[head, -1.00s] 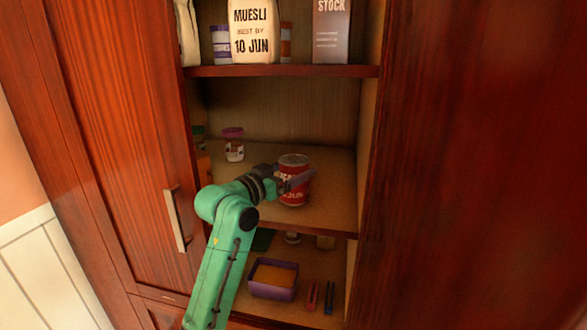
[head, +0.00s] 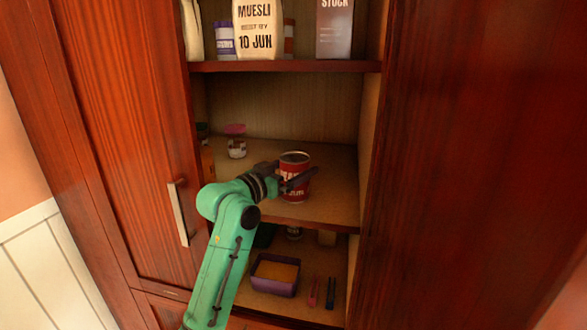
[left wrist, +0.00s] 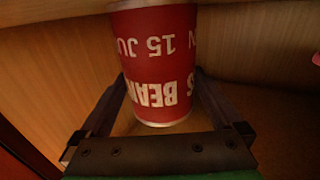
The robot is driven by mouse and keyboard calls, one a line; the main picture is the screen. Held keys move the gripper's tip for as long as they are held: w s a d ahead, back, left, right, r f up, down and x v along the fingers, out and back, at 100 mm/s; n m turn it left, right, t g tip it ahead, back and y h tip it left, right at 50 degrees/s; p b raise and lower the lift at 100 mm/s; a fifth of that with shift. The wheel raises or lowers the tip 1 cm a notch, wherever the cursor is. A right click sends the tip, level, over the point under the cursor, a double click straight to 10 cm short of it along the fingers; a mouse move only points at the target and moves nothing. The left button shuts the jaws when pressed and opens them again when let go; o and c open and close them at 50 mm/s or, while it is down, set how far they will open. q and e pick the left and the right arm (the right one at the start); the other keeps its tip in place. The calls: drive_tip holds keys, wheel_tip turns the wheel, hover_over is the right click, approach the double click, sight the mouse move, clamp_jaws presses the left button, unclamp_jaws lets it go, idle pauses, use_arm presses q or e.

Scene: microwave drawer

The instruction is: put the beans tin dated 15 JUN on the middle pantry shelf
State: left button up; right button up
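The beans tin (head: 295,178) is red with a silver rim and stands upright at the middle pantry shelf (head: 330,190), near its front. I cannot tell whether its base bears fully on the shelf. The left wrist view shows the tin (left wrist: 155,65) upside down in the picture, with "BEANS" and "15 JU" readable. My left gripper (head: 286,180) reaches in from the left at the tin's height. In the left wrist view its two fingers (left wrist: 160,85) lie along both sides of the tin and appear to touch it. My right gripper is not in view.
The upper shelf (head: 285,66) holds a muesli bag (head: 258,28) and a stock box (head: 334,28). Below is a purple tub (head: 275,275). A closed-looking door (head: 130,140) is left; shelf room is free behind the tin.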

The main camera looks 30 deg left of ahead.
use_arm(q)
drive_tip(key=shift+s+a+f, duration=0.1)
drive_tip(key=shift+s+f, duration=0.05)
drive_tip(key=shift+s, duration=0.3)
drive_tip(key=b+v, duration=0.9)
drive_tip(key=v, duration=0.4)
drive_tip(key=shift+s, duration=0.3)
